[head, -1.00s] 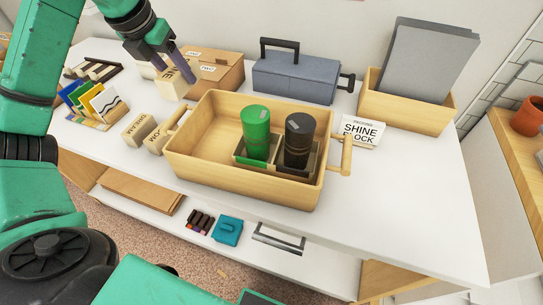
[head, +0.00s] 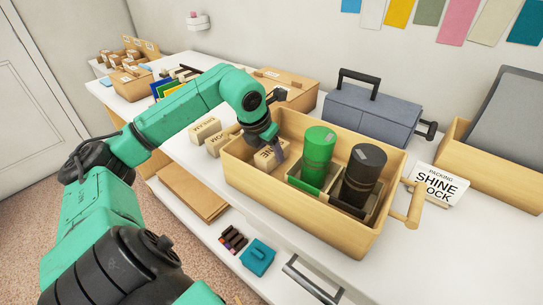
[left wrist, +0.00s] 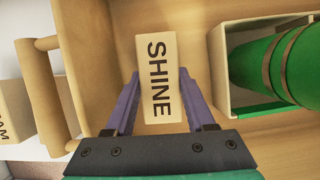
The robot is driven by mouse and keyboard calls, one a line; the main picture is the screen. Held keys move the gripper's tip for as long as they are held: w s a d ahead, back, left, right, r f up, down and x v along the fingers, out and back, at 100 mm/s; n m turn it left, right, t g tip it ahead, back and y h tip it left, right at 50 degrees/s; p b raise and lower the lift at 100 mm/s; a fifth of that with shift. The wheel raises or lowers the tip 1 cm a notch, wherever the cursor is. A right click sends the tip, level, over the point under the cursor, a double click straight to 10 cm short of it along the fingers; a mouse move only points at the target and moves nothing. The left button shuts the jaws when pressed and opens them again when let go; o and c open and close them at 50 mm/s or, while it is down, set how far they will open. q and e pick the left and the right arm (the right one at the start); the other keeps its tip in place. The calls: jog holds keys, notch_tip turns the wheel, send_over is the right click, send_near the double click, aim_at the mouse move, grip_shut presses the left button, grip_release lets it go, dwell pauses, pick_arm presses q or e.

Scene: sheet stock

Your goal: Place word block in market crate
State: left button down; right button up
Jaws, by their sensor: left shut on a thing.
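A pale wooden word block (head: 265,154) reading SHINE is inside the wooden market crate (head: 300,222), in its left part. In the left wrist view the SHINE block (left wrist: 158,60) lies between the two purple fingers of my left gripper (left wrist: 158,85), which is shut on it. The crate floor (left wrist: 195,45) shows around the block; I cannot tell whether the block touches it. My right gripper is not in view.
Other word blocks (head: 205,129) stand left of the crate. A card (head: 437,186) reading "PACKING SHINE", its last line partly hidden, stands at the right. A grey toolbox (head: 370,118) is behind. The crate handle (head: 412,205) sticks out at the right.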

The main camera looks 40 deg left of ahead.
pick_arm(q)
jog(key=shift+f, duration=0.1)
jog(key=shift+f, duration=0.2)
jog(key=shift+c, duration=1.3)
grip_release()
jog(key=shift+r, duration=0.15)
jog(key=shift+r, duration=0.25)
jog(key=b+v, duration=0.1)
jog(key=v, duration=1)
jog(key=shift+s+r, duration=0.15)
jog(key=shift+r, duration=0.15)
